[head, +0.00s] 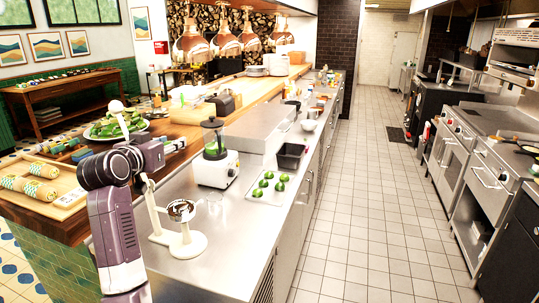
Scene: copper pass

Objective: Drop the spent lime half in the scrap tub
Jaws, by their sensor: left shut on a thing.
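A cream citrus press (187,243) stands upright on the near end of the steel counter. Its round cup (181,209) is uncovered, and its long lever (122,122) is tilted up to the left, ending in a ball knob. My left gripper (148,153) is at the lever, shut on it as far as I can see; the fingertips are mostly hidden by my wrist. A spent lime half cannot be made out; the cup's contents are too small to tell. A black open tub (291,155), probably the scrap tub, stands farther along the counter. My right gripper is not in view.
A white board (265,188) with several green limes lies between press and tub. Copper lamps (192,43) hang above the wooden ledge.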

